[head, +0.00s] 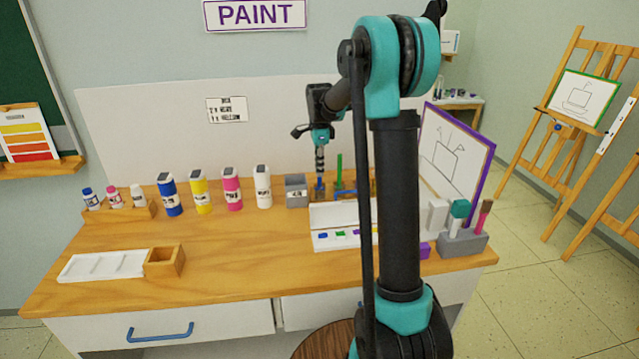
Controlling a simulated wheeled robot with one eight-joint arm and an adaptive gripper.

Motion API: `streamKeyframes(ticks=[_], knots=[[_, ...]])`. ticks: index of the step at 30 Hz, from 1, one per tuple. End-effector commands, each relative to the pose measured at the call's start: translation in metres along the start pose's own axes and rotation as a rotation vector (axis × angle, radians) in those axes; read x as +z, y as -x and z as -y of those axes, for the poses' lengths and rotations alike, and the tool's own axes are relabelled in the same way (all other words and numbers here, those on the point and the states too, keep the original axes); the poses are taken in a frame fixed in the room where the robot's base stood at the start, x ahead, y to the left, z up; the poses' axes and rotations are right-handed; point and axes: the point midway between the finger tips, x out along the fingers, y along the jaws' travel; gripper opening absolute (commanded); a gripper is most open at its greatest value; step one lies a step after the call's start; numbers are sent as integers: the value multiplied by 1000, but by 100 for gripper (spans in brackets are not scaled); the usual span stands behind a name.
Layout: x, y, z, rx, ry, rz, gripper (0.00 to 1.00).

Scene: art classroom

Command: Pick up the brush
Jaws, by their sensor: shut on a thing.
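My gripper (319,170) is at the back of the table, pointing down. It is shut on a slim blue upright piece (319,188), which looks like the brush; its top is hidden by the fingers. The piece stands at a small wooden rack (350,192), and I cannot tell whether it is clear of the rack. A green upright stick (339,168) stands just to the right of my gripper. Two more brush-like tools, one teal-topped (459,212) and one pink (484,214), stand in a grey holder (465,243) at the table's right end.
Several paint bottles (232,190) and a grey box (297,190) stand left of my gripper. An open paint box (335,237) lies in front. A purple-framed picture (452,160) stands at right. A white palette (103,266) lies front left; the table's middle left is clear.

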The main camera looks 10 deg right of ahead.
Motion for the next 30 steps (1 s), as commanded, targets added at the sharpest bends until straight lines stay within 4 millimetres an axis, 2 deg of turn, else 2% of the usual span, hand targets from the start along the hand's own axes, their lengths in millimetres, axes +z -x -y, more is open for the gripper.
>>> streamKeyframes(ticks=[11, 16, 23, 30], knots=[[0, 2, 0, 0, 0, 0, 0], [0, 14, 0, 0, 0, 0, 0], [0, 48, 0, 0, 0, 0, 0], [0, 102, 0, 0, 0, 0, 0]])
